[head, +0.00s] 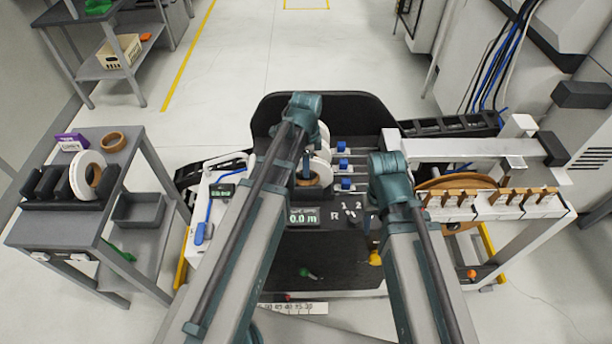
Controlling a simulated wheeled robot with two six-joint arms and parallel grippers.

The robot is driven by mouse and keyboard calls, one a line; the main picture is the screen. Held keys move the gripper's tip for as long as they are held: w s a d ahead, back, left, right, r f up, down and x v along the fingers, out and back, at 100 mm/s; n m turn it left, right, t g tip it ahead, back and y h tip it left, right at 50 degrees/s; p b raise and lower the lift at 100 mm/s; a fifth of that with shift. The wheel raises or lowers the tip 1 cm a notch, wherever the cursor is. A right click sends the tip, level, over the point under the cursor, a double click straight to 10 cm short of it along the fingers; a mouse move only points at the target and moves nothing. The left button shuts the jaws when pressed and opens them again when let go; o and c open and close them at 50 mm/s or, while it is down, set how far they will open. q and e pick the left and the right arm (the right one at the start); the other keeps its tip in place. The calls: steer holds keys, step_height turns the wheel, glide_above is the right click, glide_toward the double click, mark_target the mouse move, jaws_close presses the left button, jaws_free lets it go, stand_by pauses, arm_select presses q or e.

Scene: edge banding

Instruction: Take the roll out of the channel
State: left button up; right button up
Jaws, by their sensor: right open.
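White rolls stand in the black machine (275,115). The nearer roll (321,168), with a brown core, stands upright in a channel, and part of another roll (324,132) shows behind it. My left arm crosses in front and hides much of both. My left gripper (306,176) is at the near roll's face; its fingers are too small and covered to tell whether they grip it. My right gripper (373,222) is open below its arm's bend, near the front panel, apart from the rolls and mostly hidden.
Blue clips on rods (346,184) lie right of the rolls. A display (302,216) reads 0.0 m. A grey table (120,220) at left holds a black rack (60,205), a white roll (88,176) and a brown ring (112,142). A white frame (450,148) stands at right.

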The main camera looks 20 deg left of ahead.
arm_select(q)
jaws_close()
stand_by(1.0)
